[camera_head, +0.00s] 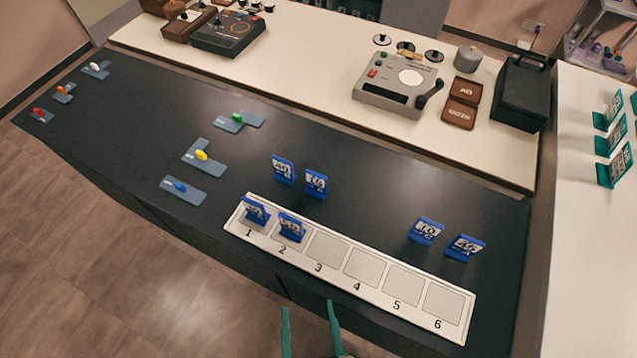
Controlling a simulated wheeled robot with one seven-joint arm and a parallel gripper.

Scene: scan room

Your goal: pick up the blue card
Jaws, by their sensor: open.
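Several small blue card stands with printed faces stand on the dark counter. One stand (255,211) is on slot 1 of the white numbered tray (234,224), and another stand (291,228) is on slot 2. A pair stands just behind the tray, a left one (283,170) and a right one (316,184). Another pair stands behind the tray's right end, a left one (426,231) and a right one (465,248). My gripper (310,322) shows two green fingers at the bottom edge. It is open and empty, in front of the tray and apart from the stands.
Tray slots 3 to 6 are empty. Flat grey-blue pieces with coloured knobs lie at the left, one with a blue knob (180,186). A grey device (398,84) and a black box (521,94) stand on the white rear counter. Green stands (614,167) are at the right.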

